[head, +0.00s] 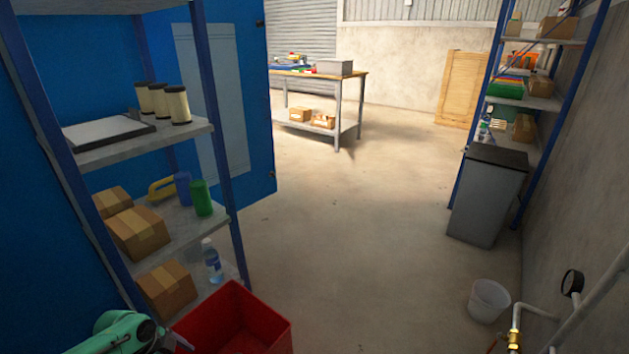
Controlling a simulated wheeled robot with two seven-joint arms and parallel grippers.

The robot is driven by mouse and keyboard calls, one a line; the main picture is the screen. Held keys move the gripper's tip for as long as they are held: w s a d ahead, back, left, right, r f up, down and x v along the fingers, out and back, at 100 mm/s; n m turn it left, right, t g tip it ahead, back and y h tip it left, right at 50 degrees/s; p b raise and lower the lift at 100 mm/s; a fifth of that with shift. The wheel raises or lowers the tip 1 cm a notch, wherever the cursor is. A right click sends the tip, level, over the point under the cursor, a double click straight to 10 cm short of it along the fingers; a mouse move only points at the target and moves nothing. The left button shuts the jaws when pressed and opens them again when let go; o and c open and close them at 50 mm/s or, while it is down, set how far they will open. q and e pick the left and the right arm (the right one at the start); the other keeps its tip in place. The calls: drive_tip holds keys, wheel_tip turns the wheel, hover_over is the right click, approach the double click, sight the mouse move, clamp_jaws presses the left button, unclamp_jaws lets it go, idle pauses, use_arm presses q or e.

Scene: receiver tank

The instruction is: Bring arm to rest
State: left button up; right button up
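Neither of my grippers shows in the head view. A mint-green rounded piece (112,332) at the bottom left edge looks like a link of my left arm. It is cut off by the frame, beside the left shelf and the red bin (268,318). No part of my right arm shows. Whether the grippers are open or shut is hidden.
A shelf rack (190,135) with boxes, filters and bottles stands at left. A pressure gauge (572,282) and a brass-valved pipe (514,338) are at lower right near a white bucket (489,300). A grey cabinet (485,200) stands behind. The middle floor is clear.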

use_arm(q)
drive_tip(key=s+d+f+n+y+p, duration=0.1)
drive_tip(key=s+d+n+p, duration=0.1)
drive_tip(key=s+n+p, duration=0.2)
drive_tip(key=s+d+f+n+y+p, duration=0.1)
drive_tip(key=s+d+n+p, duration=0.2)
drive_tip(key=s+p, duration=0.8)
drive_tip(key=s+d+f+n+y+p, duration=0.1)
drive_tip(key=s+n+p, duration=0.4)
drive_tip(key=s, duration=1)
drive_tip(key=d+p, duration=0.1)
drive_tip(key=p, duration=0.2)
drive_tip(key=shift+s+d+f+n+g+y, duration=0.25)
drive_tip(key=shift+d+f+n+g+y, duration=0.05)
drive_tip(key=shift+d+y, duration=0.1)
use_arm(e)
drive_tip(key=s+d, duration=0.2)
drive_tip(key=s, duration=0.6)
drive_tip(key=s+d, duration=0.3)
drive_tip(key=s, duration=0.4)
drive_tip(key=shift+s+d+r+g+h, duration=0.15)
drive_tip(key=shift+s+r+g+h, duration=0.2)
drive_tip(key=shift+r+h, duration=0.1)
